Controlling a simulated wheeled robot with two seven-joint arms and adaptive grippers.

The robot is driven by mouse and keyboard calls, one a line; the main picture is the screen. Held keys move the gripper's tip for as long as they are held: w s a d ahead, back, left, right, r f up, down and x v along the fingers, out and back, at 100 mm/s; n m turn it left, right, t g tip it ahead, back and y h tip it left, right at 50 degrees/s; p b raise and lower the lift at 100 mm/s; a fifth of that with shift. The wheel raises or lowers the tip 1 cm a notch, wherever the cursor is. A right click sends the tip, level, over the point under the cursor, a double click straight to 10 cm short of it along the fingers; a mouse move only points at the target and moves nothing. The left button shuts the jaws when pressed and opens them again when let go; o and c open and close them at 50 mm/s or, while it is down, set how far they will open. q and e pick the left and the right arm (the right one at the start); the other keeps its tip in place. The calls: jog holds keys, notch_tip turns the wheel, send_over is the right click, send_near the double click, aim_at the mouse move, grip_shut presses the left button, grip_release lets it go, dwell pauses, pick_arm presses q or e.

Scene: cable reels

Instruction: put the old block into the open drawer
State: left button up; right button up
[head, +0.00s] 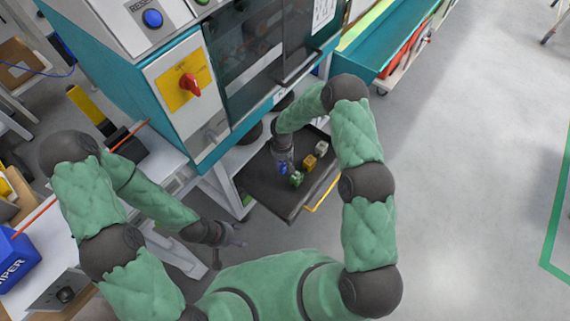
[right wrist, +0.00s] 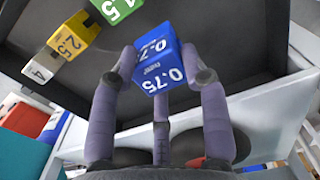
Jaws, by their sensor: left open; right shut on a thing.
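A blue block (right wrist: 158,62) marked 0.75 sits between the fingers of my right gripper (right wrist: 160,58), which is shut on it. In the head view the blue block (head: 283,169) is over the left part of the open dark drawer (head: 262,190); I cannot tell whether it touches the drawer floor. A green block (head: 297,179), a yellow block (head: 309,162) and a pale block (head: 321,148) stand in a row in the drawer beside it. No block is visibly marked as old. My left gripper (head: 238,241) is open and empty, left of the drawer and away from it.
The drawer has a yellow handle (head: 323,194) at its front edge and sits below a teal machine cabinet (head: 190,90) with a red switch (head: 189,85). A white worktable (head: 65,245) is at the left. The grey floor at the right is clear.

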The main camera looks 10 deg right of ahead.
aim_at(285, 163)
jog(key=w+f, duration=0.1)
jog(key=d+f, duration=0.1)
jog(key=w+f+b, duration=0.1)
jog(key=f, duration=0.1)
jog(key=shift+w+d, duration=0.35)
notch_tip(285, 163, down, 3)
jog(key=shift+w+d+f+b, duration=0.1)
jog(key=shift+w+f+b, duration=0.1)
jog(key=shift+b, duration=0.55)
jog(key=shift+s+r, duration=0.1)
jog(key=shift+r, duration=0.05)
jog(key=shift+f, duration=0.2)
jog(key=o, duration=1.2)
jog(key=shift+r, duration=0.1)
